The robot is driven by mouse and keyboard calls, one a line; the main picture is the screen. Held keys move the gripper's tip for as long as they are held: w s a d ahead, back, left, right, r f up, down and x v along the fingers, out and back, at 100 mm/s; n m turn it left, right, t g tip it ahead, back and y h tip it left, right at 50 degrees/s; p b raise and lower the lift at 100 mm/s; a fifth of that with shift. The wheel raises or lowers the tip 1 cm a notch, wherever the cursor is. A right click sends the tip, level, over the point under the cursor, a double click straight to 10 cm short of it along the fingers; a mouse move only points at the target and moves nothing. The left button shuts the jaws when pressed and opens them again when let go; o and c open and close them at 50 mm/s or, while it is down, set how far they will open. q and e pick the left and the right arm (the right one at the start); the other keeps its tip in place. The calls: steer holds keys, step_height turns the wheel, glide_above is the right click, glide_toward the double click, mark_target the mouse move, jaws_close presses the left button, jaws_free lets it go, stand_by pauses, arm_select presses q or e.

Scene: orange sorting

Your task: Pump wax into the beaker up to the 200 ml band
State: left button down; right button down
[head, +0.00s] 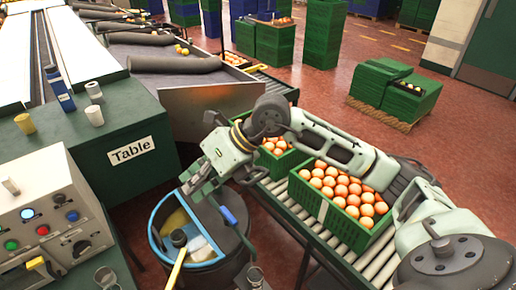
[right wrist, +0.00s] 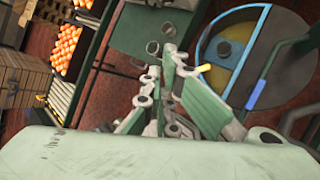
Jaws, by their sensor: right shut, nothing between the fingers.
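A dark drum (head: 232,262) with a blue-rimmed opening stands at the bottom centre of the head view; yellowish wax (head: 177,222) shows inside. A pump (head: 179,238) with a dark round head and a yellow lever stands at its front. The blue rim (right wrist: 262,50) also shows in the right wrist view. My left gripper is out of view.
A control box (head: 48,215) with buttons is at the left. Cups (head: 95,115) stand on the green table (head: 125,125) behind it. A green crate (head: 309,200) of oranges sits on the roller conveyor (head: 345,245) at the right, below my right arm.

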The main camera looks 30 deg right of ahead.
steer(key=w+d+m+h, duration=0.15)
steer(key=d+h, duration=0.35)
steer(key=d, duration=0.7)
steer(key=h, duration=0.3)
glide_above(258, 177)
steer(key=shift+s+f+m, duration=0.1)
steer(key=shift+m, duration=0.45)
step_height(258, 177, down, 6)
steer(key=b, duration=0.4)
